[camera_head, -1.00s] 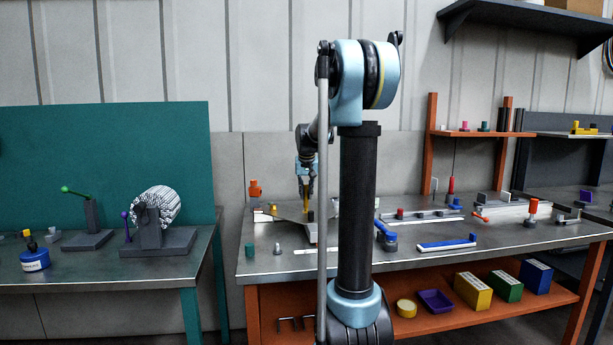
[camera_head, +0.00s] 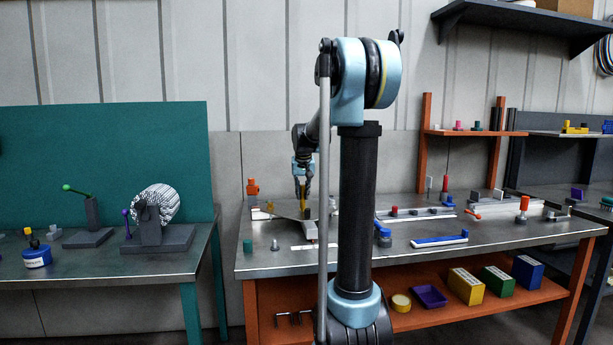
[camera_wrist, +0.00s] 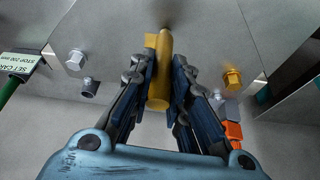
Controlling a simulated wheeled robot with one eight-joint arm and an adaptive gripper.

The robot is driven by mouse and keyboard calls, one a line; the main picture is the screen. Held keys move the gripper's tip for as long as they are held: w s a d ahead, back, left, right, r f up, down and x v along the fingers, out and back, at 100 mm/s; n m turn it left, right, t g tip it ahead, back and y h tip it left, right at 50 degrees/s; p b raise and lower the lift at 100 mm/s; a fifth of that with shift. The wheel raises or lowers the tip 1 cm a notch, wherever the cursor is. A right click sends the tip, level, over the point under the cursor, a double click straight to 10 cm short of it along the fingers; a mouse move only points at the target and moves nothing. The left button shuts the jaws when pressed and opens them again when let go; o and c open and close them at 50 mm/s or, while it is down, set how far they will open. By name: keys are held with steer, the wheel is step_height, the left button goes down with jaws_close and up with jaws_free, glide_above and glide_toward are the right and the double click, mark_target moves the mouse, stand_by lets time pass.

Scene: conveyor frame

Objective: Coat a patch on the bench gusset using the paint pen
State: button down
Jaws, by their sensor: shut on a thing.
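My gripper (camera_wrist: 160,80) is shut on a yellow paint pen (camera_wrist: 160,58), which stands between the two dark fingers in the wrist view. The pen's far end is close to a grey metal plate, which I take to be the gusset (camera_wrist: 205,22); I cannot tell whether the tip touches it. In the head view my gripper (camera_head: 303,186) is over the orange-framed bench, with the yellow pen (camera_head: 303,201) pointing down at the grey gusset (camera_head: 288,208). My own arm column hides part of the bench there. No coated patch can be made out.
In the wrist view a silver bolt (camera_wrist: 76,60) and a brass bolt (camera_wrist: 232,78) are on either side of the pen. An orange block (camera_wrist: 234,131) is close to the right finger. A blue-topped bar (camera_head: 438,240) lies on the bench right of my arm.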

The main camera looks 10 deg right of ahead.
steer(key=shift+s+r, duration=0.25)
steer(key=shift+s, duration=0.05)
step_height(320, 180, up, 4)
steer(key=shift+w+d+f, duration=0.1)
steer(key=shift+d+f, duration=0.05)
steer(key=shift+r, duration=1.95)
